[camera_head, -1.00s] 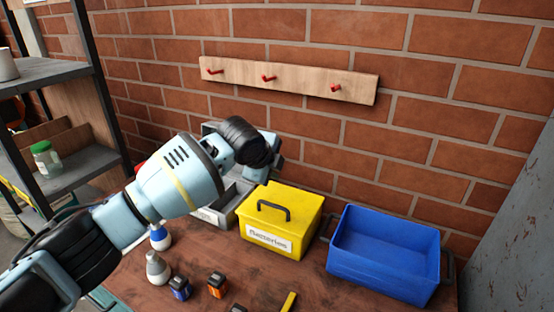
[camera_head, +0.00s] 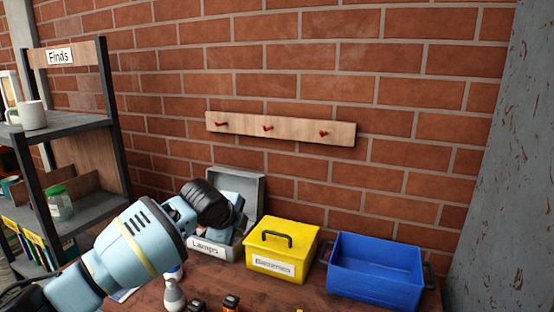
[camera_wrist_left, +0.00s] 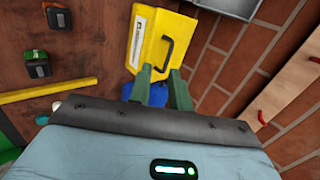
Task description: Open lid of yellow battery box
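The yellow battery box (camera_head: 306,244) stands on the table against the wall, its label reading "Batteries". Its lid (camera_head: 264,240) is closed, with a dark handle (camera_head: 277,236) on top. The left wrist view also shows the yellow box (camera_wrist_left: 160,22) and its handle (camera_wrist_left: 168,52), ahead of the fingers. My left gripper (camera_wrist_left: 160,70) is open with green fingers apart and nothing between them. In the head view my left wrist is left of the yellow box, in front of the grey box, and hides its own fingers. My right gripper is not in view.
A grey "Lamps" box (camera_head: 208,249) with its lid raised stands left of the yellow box. A blue crate (camera_head: 375,281) stands close on the right. A peg rail (camera_head: 285,129) is on the wall above.

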